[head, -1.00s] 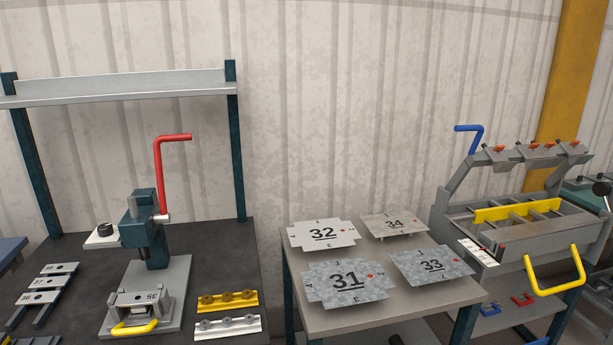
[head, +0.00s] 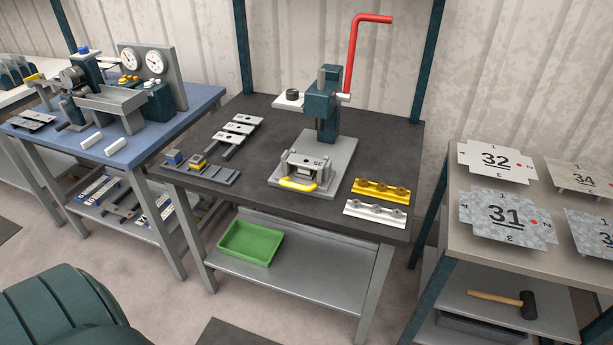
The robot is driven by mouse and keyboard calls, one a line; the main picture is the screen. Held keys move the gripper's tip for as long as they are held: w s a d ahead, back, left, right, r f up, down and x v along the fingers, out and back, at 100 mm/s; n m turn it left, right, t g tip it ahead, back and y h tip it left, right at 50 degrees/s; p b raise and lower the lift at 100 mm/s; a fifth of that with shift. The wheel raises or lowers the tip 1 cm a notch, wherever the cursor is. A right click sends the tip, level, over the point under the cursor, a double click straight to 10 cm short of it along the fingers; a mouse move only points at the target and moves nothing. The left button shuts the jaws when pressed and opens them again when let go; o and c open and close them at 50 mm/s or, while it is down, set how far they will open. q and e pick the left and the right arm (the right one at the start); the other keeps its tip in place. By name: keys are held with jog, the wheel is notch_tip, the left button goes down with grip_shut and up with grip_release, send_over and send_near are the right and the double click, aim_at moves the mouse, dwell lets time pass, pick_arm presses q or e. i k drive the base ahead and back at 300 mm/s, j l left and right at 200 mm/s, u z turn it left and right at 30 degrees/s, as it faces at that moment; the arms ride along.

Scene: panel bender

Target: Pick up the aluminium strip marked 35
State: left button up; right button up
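A small light plate (head: 311,162) sits in the fixture of the bench press (head: 322,105). Its mark looks like "SE", which could be 35 upside down; I cannot be sure. Several light strips (head: 240,127) lie on dark holders on the dark bench, left of the press. Their marks are too small to read. A yellow handle (head: 298,184) is in front of the fixture. Neither of my grippers is in view.
A yellow rail (head: 381,191) and a white rail (head: 375,212) lie on the dark bench (head: 300,213). A green tray (head: 250,243) is on its lower shelf. Numbered plates (head: 495,160) lie on the right table. A blue bench (head: 190,115) stands at left.

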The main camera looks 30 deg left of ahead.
aim_at(305, 162)
jog(key=i+j+u, duration=0.25)
jog(key=i+j, duration=0.2)
jog(key=i+j+u, duration=0.25)
jog(key=i+j, duration=0.15)
